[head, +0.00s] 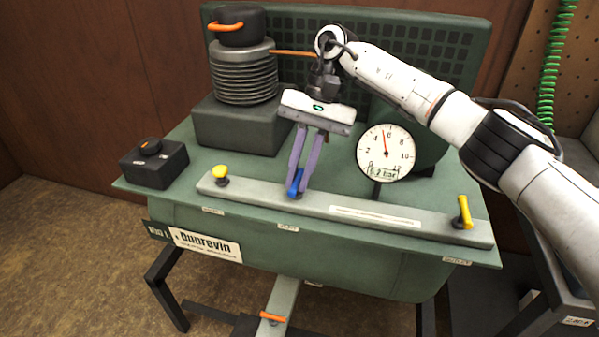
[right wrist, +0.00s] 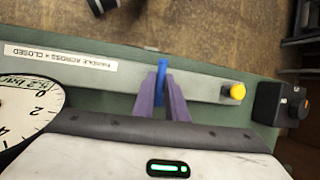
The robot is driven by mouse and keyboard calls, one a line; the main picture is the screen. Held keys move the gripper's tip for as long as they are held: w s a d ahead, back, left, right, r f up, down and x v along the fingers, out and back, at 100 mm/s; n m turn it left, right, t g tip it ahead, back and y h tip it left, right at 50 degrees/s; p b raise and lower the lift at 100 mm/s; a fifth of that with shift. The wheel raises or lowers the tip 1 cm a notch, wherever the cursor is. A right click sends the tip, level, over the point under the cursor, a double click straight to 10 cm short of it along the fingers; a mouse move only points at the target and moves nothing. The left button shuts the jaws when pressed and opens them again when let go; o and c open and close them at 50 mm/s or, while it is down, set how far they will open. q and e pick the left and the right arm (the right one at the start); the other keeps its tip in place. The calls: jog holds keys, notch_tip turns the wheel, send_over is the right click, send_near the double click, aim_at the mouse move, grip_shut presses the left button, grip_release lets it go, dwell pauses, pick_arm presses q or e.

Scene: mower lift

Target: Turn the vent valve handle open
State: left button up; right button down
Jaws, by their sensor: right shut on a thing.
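A blue valve handle (head: 295,186) stands on the grey manifold bar, at a small label too small to read; I take it for the vent valve handle. My right gripper (head: 299,190) reaches down from above, its purple fingers shut on this handle. In the right wrist view the blue handle (right wrist: 162,68) shows between the fingertips (right wrist: 163,80), lying across the bar (right wrist: 205,87). The fingers hide part of it. A label (right wrist: 60,58) on the bar reads "handle across = closed". My left gripper is not in view.
A round gauge (head: 385,153) stands close behind the bar. An orange handle (head: 272,317) is below.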

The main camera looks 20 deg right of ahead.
jog(key=c, duration=1.8)
grip_release()
jog(key=p+v, duration=0.1)
jog(key=v, duration=0.9)
jog(key=shift+r, duration=0.15)
